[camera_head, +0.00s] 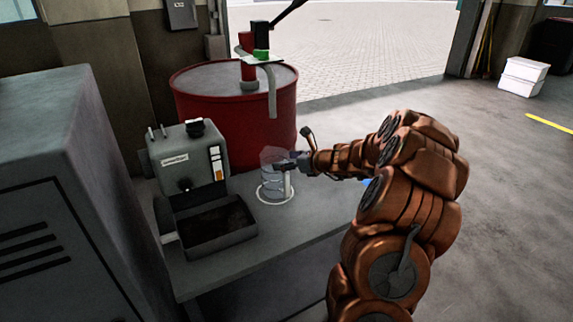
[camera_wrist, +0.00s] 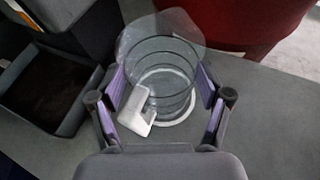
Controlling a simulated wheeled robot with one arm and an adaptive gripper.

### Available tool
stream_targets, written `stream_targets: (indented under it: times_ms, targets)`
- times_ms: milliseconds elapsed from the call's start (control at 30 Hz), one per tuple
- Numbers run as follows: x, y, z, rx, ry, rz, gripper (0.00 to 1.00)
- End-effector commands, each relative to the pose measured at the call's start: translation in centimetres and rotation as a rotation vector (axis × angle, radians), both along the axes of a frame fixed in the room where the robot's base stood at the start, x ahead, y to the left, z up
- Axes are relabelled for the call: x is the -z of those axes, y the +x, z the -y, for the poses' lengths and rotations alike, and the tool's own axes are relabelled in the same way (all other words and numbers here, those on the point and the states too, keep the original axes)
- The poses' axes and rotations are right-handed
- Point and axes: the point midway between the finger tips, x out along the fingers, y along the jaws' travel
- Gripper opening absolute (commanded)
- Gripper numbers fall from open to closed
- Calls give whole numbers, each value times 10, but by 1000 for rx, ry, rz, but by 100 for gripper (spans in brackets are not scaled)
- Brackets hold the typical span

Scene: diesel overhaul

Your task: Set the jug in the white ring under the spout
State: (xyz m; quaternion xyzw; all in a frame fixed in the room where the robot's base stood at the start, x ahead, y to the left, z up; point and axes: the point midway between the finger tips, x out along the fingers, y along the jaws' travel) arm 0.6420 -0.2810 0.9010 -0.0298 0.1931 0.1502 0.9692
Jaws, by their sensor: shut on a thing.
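The clear jug (camera_head: 271,180) with a white handle stands upright over the white ring (camera_head: 277,202) on the grey bench. My gripper (camera_head: 287,165) is shut on the jug from the right. In the wrist view the fingers (camera_wrist: 163,88) flank the jug (camera_wrist: 165,60), with its white handle (camera_wrist: 138,112) toward my palm. The white ring (camera_wrist: 186,117) shows around and below the jug's base; I cannot tell if the base touches the bench. The pump's spout (camera_head: 272,95) hangs from the red drum's top, behind the jug in the picture.
A grey machine (camera_head: 188,160) with a dark open tray (camera_head: 215,228) stands left of the jug on the bench (camera_head: 295,235). The red drum (camera_head: 235,125) stands close behind. A grey cabinet (camera_head: 60,200) is at far left. Bare bench lies in front of the ring.

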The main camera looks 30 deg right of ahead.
Motion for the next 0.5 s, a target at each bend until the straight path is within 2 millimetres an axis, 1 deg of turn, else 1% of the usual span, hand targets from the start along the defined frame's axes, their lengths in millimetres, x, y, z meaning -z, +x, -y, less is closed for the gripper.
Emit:
stream_targets:
  times_ms: [133, 367, 400, 500]
  targets:
    - [10, 0, 0, 1, 3, 0, 7]
    - [12, 0, 0, 0, 0, 0, 7]
    - [13, 0, 0, 0, 0, -1, 79]
    - [13, 0, 0, 0, 0, -1, 89]
